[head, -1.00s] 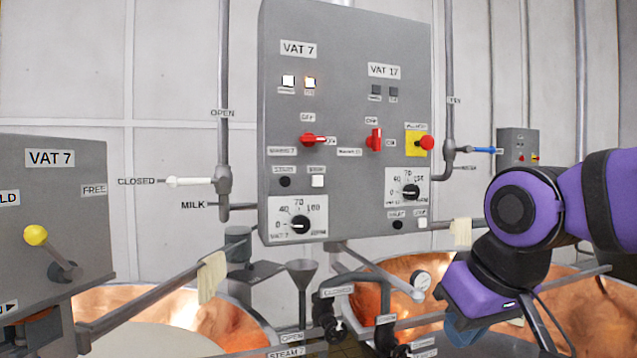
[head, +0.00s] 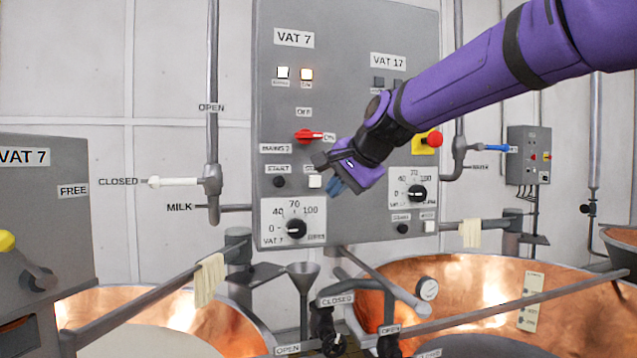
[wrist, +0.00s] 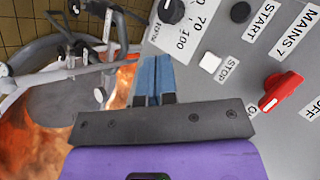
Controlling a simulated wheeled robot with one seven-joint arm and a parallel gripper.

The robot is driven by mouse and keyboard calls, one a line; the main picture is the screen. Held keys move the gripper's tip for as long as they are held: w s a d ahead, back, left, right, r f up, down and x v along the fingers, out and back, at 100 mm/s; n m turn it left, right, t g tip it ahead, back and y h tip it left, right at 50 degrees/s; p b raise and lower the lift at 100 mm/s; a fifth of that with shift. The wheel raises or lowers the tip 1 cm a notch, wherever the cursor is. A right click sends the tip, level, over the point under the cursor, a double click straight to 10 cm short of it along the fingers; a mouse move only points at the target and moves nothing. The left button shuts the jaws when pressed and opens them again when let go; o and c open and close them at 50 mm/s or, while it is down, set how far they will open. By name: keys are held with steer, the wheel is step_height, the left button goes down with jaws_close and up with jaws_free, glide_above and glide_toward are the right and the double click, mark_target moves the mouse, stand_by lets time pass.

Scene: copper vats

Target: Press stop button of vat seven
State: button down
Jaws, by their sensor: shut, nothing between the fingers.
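The white square stop button (head: 315,181) of vat seven sits on the grey control panel, right of the black start button (head: 279,182). In the wrist view the white button (wrist: 210,62) has the label STOP beside it, and the black start button (wrist: 240,12) is at the top. My gripper (head: 336,187) is just right of the stop button in the head view. In the wrist view its blue fingertips (wrist: 153,60) are together and empty, apart from the button in the picture. I cannot tell the gap in depth to the panel.
The red mains switch (head: 308,136) is above the stop button, and the vat seven dial (head: 296,229) is below it. A red emergency knob on a yellow plate (head: 424,143) is partly behind my arm. Pipes and copper vats (head: 480,285) lie below the panel.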

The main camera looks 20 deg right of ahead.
mark_target(317, 180)
steer(key=shift+w+r+m, duration=0.15)
steer(key=shift+w+r, duration=0.05)
steer(key=shift+w, duration=0.4)
steer(key=shift+w+r+m, duration=0.15)
steer(key=shift+w, duration=0.45)
steer(key=shift+w, duration=4.4)
steer(key=shift+w, duration=0.1)
steer(key=shift+w, duration=0.3)
steer(key=shift+w, duration=0.5)
steer(key=shift+s, duration=0.9)
